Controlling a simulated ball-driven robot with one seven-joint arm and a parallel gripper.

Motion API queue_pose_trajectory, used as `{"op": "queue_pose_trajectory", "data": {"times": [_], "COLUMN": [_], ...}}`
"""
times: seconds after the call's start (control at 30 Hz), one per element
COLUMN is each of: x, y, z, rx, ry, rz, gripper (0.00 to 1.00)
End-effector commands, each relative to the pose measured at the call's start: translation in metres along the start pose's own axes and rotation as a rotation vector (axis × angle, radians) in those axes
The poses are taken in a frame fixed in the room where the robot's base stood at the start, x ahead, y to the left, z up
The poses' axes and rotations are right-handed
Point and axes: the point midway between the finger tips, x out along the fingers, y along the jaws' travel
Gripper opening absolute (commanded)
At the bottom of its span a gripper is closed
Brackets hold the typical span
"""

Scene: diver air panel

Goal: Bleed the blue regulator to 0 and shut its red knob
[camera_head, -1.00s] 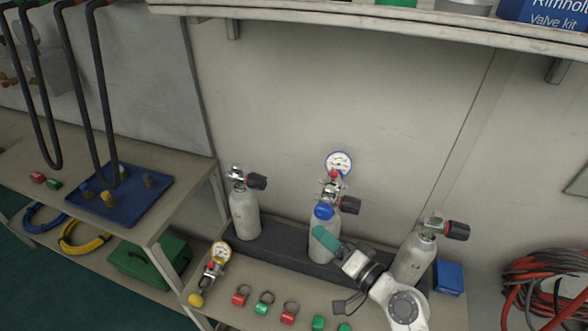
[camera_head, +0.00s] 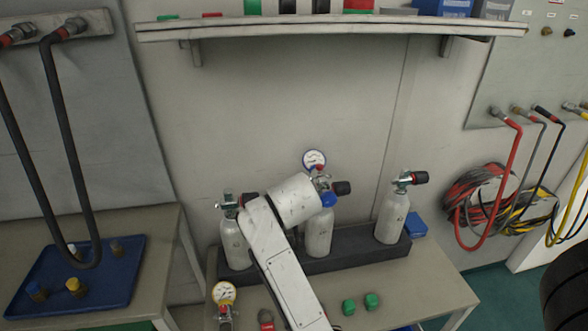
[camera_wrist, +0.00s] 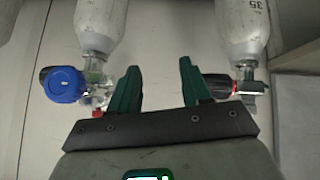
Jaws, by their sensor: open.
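The blue regulator's blue knob (camera_head: 328,200) is on the middle grey cylinder (camera_head: 319,235), with a blue-rimmed white gauge (camera_head: 315,159) above it. The dial is too small to read. The wrist view, upside down, shows the blue knob (camera_wrist: 66,84) to the left of my gripper (camera_wrist: 158,72). The small red knob (camera_wrist: 98,113) is close beside the left finger, partly hidden. My green fingers are open and empty, apart from the blue knob. In the head view my arm hides the gripper.
A plain cylinder (camera_head: 236,245) stands left, another (camera_head: 391,218) right, in a dark rack (camera_head: 350,245). The left one's black valve handle (camera_wrist: 218,86) is near my right finger. A shelf (camera_head: 330,25) overhangs.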

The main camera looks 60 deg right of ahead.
Motion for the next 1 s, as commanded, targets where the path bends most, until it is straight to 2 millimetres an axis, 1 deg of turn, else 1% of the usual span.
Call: {"op": "queue_pose_trajectory", "data": {"times": [0.03, 0.1, 0.37, 0.5, 0.6, 0.77, 0.9, 1.0], "x": [-0.001, -0.002, -0.008, -0.013, -0.018, -0.026, -0.034, -0.038], "y": [0.009, 0.022, 0.066, 0.092, 0.108, 0.123, 0.126, 0.124], "z": [-0.009, -0.019, -0.058, -0.08, -0.092, -0.106, -0.115, -0.12], "rx": [0.034, 0.081, 0.285, 0.439, 0.556, 0.721, 0.82, 0.862], "ry": [-0.002, -0.006, -0.027, -0.064, -0.108, -0.201, -0.285, -0.33], "rz": [0.031, 0.073, 0.199, 0.265, 0.306, 0.345, 0.354, 0.355], "gripper": [0.48, 0.48, 0.48, 0.48, 0.48, 0.48, 0.48, 0.48]}}
